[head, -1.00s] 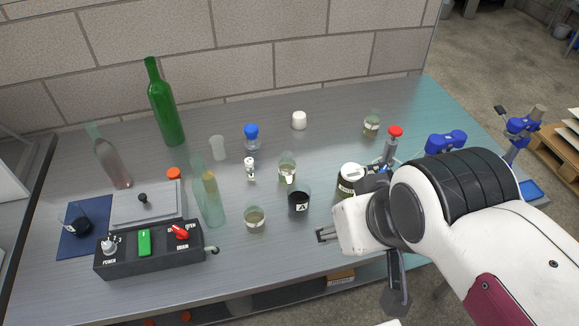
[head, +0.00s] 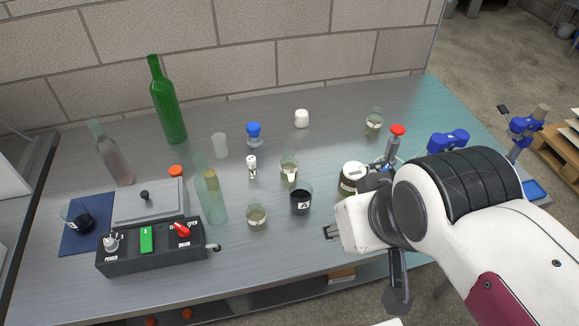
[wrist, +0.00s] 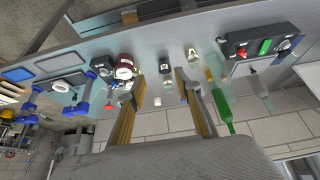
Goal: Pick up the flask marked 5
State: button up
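Several small labelled glass vessels stand on the metal bench. One clear labelled vessel (head: 289,170) is mid-bench, another clear one (head: 257,217) is nearer the front, and one (head: 374,124) is at the back right.
A dark jar with a white lid (head: 352,178) and a red-topped stand (head: 393,148) are close to my arm. A tall green bottle (head: 168,105), a clear bottle (head: 211,196) and a control box (head: 152,249) are on the left. A blue-capped bottle (head: 254,134) stands mid-bench.

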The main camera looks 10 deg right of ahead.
jog(key=w+d+n+t+h, duration=0.1)
jog(key=w+d+n+t, duration=0.1)
jog(key=w+d+n, duration=0.35)
jog(key=w+d+n+t+h, duration=0.1)
jog(key=w+d+n, duration=0.1)
jog(key=w+n, duration=0.7)
jog(key=w+d+n+t, duration=0.2)
jog(key=w+d+n, duration=0.25)
jog(key=w, duration=0.65)
jog(key=w+a+f+n+y, duration=0.4)
jog(key=w+f+n+y, duration=0.3)
jog(key=f+n, duration=0.8)
jog(key=shift+s+a+f+n+y, duration=0.3)
jog(key=shift+a+n+y, duration=0.4)
jog(key=shift+n, duration=1.05)
jog(key=shift+s+a+f+n+y, duration=0.3)
jog(key=shift+a+n+y, duration=0.45)
jog(key=shift+n, duration=0.95)
jog(key=shift+s+a+f+n+y, duration=0.3)
jog(key=shift+a+n+y, duration=0.4)
jog(key=shift+n, duration=1.05)
